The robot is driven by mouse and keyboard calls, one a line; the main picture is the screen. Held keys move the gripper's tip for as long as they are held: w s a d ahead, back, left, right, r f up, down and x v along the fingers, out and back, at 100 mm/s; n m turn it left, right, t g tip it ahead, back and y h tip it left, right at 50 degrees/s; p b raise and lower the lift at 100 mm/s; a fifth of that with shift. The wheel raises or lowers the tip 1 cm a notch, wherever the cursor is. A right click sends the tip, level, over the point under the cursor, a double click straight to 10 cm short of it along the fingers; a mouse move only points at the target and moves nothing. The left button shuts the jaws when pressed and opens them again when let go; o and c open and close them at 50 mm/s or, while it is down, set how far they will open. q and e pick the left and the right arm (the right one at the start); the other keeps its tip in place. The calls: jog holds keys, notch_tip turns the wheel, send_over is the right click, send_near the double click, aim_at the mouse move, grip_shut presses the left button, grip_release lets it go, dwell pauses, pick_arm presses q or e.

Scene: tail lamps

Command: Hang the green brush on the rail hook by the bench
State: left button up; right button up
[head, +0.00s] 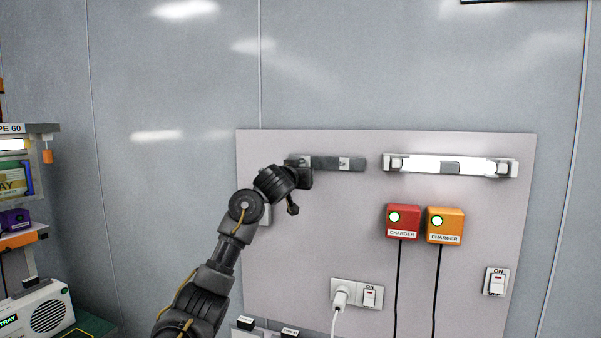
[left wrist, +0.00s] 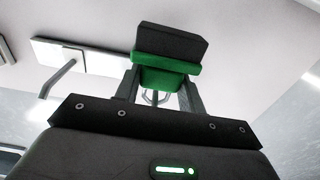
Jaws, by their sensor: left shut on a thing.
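In the left wrist view the green brush (left wrist: 165,78) sits between the fingers of my left gripper (left wrist: 157,98), which is shut on it. A dark block (left wrist: 172,43) tops its green part. A bent metal hook (left wrist: 58,78) on a pale plate shows to the left, apart from the brush. A small metal loop shows behind the fingers, and I cannot tell what it belongs to. In the head view my left arm reaches up to the wall board, its hand just below the left end of a dark rail (head: 325,163). The brush is hidden there.
The pale board (head: 460,285) carries a lit lamp bar (head: 450,165), a red charger (head: 403,221), an orange charger (head: 445,225), a socket with a white plug (head: 341,298) and a switch (head: 496,281). Shelves with a radio (head: 40,318) stand at the left. The wall above is clear.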

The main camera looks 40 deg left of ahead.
pick_arm(q)
jog(key=shift+f, duration=0.3)
jog(key=shift+f, duration=0.25)
jog(key=o, duration=1.1)
jog(key=shift+w, duration=0.1)
jog(key=shift+r, duration=0.1)
jog(key=shift+s+d, duration=0.15)
jog(key=shift+s, duration=0.25)
jog(key=shift+b+v, duration=1.15)
jog(key=shift+v, duration=3.85)
